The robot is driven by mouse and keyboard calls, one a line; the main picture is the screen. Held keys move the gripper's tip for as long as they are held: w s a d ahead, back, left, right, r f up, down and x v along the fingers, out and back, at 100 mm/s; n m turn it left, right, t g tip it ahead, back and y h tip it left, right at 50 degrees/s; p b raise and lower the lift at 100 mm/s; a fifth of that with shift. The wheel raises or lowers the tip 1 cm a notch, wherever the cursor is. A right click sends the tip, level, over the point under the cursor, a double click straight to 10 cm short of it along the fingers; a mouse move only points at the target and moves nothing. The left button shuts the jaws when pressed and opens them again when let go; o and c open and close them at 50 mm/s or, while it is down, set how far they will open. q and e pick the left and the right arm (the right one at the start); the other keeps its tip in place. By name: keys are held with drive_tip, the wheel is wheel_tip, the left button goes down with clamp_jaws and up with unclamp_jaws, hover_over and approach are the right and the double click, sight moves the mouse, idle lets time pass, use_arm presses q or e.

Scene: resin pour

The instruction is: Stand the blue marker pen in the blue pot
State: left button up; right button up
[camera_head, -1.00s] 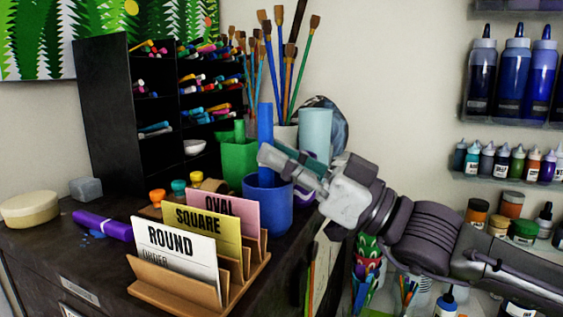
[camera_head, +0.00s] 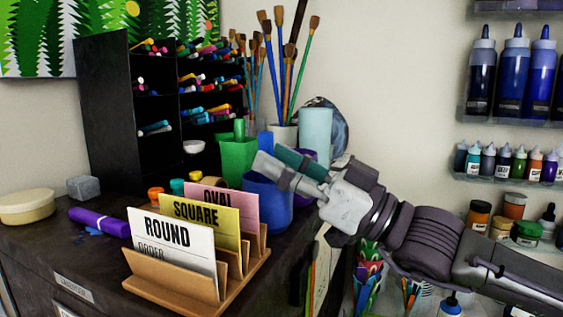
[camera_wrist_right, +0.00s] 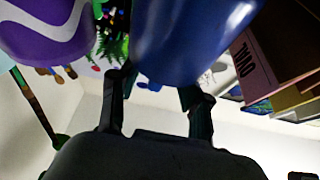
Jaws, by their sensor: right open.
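The blue marker pen (camera_head: 265,142) shows only its upper end in the head view, standing above the blue pot (camera_head: 265,195). Its lower part is hidden behind my gripper and the pot. My right gripper (camera_head: 273,167) is open, with its fingers in front of the pot's rim area. In the right wrist view the blue pot (camera_wrist_right: 190,40) fills the upper middle, close to the open fingers (camera_wrist_right: 155,85). The pen cannot be made out there. My left gripper is not in view.
A green pot (camera_head: 238,158) stands just left, with a purple pot (camera_wrist_right: 45,30) close by. A card holder (camera_head: 165,290) stands in front. A black marker rack (camera_head: 105,120) and brush pot (camera_head: 284,137) are behind. A purple roll (camera_head: 105,222) lies left.

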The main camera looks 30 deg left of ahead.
drive_tip(key=v, duration=1.2)
drive_tip(key=shift+r, duration=0.1)
idle(0.4)
